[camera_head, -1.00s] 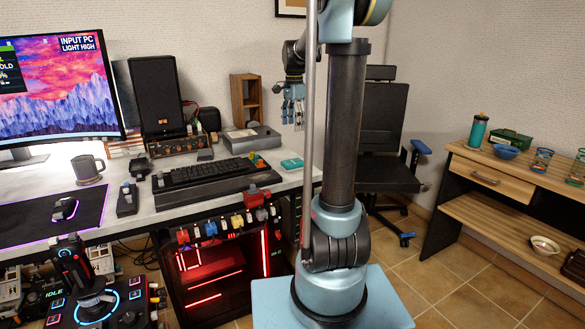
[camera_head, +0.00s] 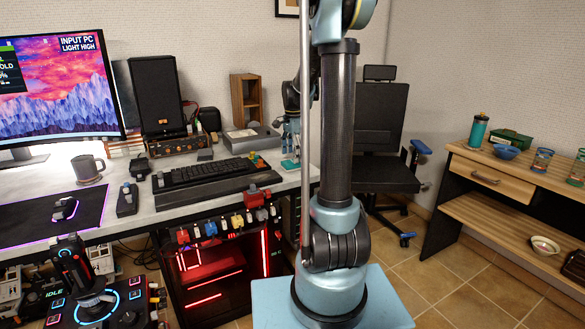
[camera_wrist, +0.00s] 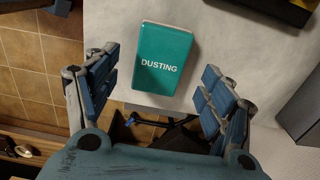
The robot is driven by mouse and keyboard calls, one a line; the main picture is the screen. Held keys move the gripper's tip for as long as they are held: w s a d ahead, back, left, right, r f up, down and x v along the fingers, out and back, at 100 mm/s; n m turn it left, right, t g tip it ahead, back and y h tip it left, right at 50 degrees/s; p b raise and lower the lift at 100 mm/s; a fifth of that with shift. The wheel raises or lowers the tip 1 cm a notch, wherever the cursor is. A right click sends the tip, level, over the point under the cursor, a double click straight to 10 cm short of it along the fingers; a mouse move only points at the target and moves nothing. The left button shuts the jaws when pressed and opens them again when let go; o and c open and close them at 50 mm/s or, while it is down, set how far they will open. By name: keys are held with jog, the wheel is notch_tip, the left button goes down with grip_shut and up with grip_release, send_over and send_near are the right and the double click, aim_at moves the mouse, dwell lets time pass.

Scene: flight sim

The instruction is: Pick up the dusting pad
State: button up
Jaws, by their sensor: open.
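The dusting pad (camera_wrist: 160,45) is a teal block with a pale edge, marked DUSTING. It lies flat on the white desk top (camera_wrist: 225,35), close to the desk edge in the wrist view. My gripper (camera_wrist: 162,78) is open, with one finger to each side of the pad's near end and clear space between fingers and pad. In the head view my gripper (camera_head: 289,148) is over the right end of the desk, partly behind my arm. The pad's teal edge (camera_head: 289,165) shows just under it there.
A keyboard (camera_head: 207,172), a grey box (camera_head: 250,138) and a speaker (camera_head: 156,95) stand left of the pad. In the wrist view a grey block (camera_wrist: 300,108) lies at right. A chair (camera_head: 380,140) stands beyond the desk's right end.

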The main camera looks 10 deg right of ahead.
jog(key=shift+f, duration=1.35)
jog(key=c, duration=1.2)
jog(key=shift+o, duration=0.2)
jog(key=shift+r, duration=0.1)
notch_tip(320, 180, up, 10)
